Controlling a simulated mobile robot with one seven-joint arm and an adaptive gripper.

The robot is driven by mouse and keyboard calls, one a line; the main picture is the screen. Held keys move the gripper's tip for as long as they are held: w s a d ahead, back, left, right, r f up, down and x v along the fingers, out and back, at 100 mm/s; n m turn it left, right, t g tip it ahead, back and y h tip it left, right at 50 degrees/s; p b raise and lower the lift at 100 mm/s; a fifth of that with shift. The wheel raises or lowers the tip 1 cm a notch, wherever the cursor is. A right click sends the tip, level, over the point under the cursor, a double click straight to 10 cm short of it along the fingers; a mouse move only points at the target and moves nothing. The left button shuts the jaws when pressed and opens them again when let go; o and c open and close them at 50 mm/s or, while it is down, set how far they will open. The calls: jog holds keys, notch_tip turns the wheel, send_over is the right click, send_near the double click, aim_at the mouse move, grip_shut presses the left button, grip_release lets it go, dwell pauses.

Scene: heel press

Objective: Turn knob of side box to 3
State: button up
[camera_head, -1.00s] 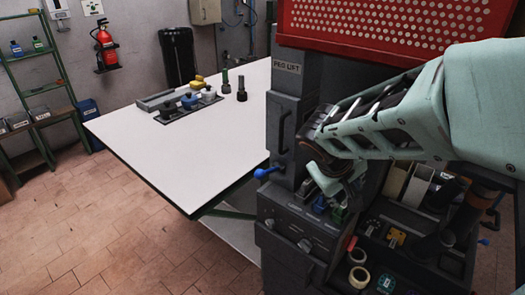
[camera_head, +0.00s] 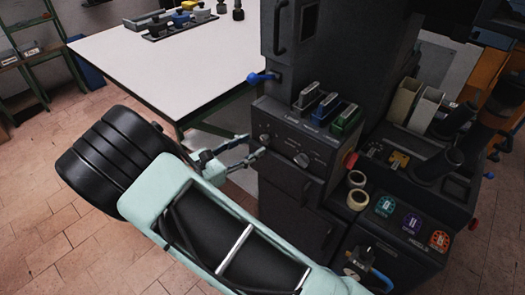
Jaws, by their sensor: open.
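The dark side box (camera_head: 285,152) is fixed to the front of the machine in the head view. Its front panel carries two knobs: a left knob (camera_head: 265,138) and a right knob (camera_head: 302,160) with a pale face. The numbers around them are too small to read. My gripper (camera_head: 256,147) is open, just in front of the panel's left part. Its fingers reach from the left towards the left knob, and one fingertip appears just below it. I cannot tell whether it touches. My arm covers the lower left of the view.
Grey, blue and green levers (camera_head: 328,112) stand on top of the box. A blue-tipped handle (camera_head: 261,77) sticks out at the upper left. The white table (camera_head: 155,75) lies behind. Tape rolls (camera_head: 357,190) and a tool tray (camera_head: 410,160) lie to the right.

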aim_at(263, 142)
jog(key=s+a+f+n+t+b, duration=0.1)
jog(key=s+a+f+n+t, duration=0.15)
jog(key=a+f, duration=0.2)
jog(key=shift+n+y, duration=0.3)
jog(key=shift+n, duration=0.15)
jog(key=x, duration=0.7)
jog(key=f+x, duration=0.1)
jog(key=x, duration=0.3)
jog(key=shift+w+d+b, duration=0.15)
jog(key=shift+d+b, duration=0.2)
jog(key=shift+c, duration=0.6)
grip_shut()
